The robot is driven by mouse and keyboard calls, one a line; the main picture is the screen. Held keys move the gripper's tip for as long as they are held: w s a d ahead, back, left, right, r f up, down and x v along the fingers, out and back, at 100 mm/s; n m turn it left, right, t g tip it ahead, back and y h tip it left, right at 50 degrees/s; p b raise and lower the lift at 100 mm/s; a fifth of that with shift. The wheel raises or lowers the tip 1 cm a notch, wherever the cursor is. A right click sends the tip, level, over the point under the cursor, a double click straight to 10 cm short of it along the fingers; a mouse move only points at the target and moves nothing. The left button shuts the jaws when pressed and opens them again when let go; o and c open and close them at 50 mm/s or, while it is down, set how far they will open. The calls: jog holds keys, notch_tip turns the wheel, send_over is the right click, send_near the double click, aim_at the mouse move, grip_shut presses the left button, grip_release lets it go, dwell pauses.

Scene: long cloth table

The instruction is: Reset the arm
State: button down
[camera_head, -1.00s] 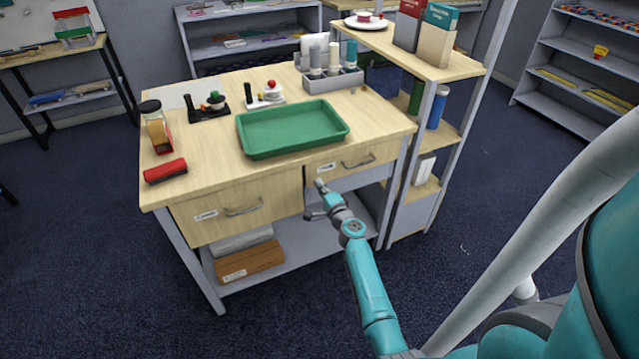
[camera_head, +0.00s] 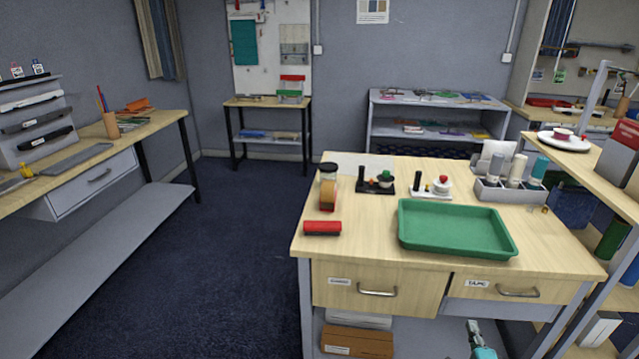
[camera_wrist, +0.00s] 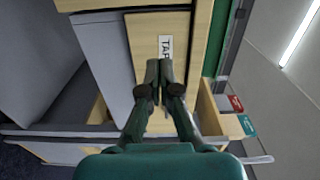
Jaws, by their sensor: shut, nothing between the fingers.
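My gripper's end (camera_head: 473,325) shows at the bottom edge of the head view, low in front of the workbench and below the drawer labelled TAPE (camera_head: 498,288). Most of my arm is out of the frame there. In the wrist view my gripper (camera_wrist: 158,68) has its two dark fingers close together, with nothing held. The TAPE label (camera_wrist: 165,46) shows just beyond the fingertips. I cannot tell how large the gap to the drawer front is.
Open dark floor (camera_head: 210,270) lies to the left.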

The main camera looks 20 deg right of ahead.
jog(key=s+a+f+n+g+y, duration=0.1)
jog(key=s+a+f+n, duration=0.2)
jog(key=a, duration=0.6)
jog(key=s+a+f+n+y, duration=0.1)
jog(key=s+a+n, duration=0.3)
jog(key=a, duration=0.5)
jog(key=s+a+f+n+g+y, duration=0.1)
jog(key=s+a+f+n, duration=0.1)
jog(key=s+a, duration=0.45)
jog(key=s+a+r+n+t+y, duration=0.1)
jog(key=s+a+r+n+y, duration=0.5)
jog(key=s+a+r+n, duration=0.9)
jog(key=s+a+r, duration=0.2)
jog(key=s, duration=0.1)
jog(key=shift+s+r, duration=0.15)
jog(key=shift+r, duration=0.15)
